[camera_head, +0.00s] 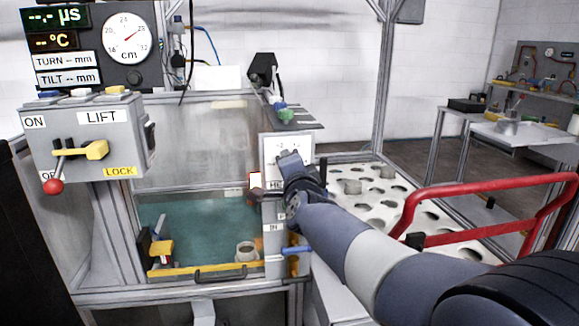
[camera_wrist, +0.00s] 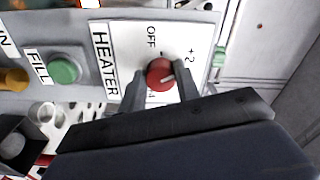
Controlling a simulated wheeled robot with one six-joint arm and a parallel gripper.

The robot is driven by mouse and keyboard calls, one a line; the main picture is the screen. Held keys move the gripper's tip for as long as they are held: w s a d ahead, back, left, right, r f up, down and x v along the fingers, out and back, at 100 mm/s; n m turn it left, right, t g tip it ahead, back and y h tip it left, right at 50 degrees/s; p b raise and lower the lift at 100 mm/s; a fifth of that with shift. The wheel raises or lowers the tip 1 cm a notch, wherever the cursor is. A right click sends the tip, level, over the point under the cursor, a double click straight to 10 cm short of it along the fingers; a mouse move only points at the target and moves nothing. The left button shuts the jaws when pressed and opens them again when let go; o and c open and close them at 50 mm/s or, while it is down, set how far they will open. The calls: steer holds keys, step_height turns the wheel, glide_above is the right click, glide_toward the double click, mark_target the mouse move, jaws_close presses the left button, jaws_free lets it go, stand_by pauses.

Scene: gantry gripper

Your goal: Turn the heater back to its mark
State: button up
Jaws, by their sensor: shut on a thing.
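The heater knob (camera_wrist: 160,74) is a round red dial with a white pointer line, on a white panel (camera_wrist: 137,42) marked HEATER in the wrist view. The pointer points to the right in that view. OFF is printed above the knob, +2 at its upper right, and a partly covered 4 below it. My gripper (camera_wrist: 160,82) is shut on the knob, one finger on each side. In the head view my gripper (camera_head: 262,194) is at the panel (camera_head: 287,148) on the tank's right post, and hides the knob there.
A green FILL button (camera_wrist: 64,69) sits beside the heater panel. In the head view a blue handle (camera_head: 296,250) sticks out below my gripper. A red rail (camera_head: 490,190) and a perforated white table (camera_head: 385,203) lie to the right. A LIFT box (camera_head: 95,140) is at left.

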steer(key=o, duration=1)
steer(key=shift+c, duration=0.2)
steer(key=p+v, duration=0.1)
steer(key=v, duration=0.9)
steer(key=shift+s, duration=0.35)
steer(key=x, duration=1)
steer(key=shift+w+b, duration=0.4)
steer(key=shift+b, duration=0.05)
steer(key=shift+s, duration=0.15)
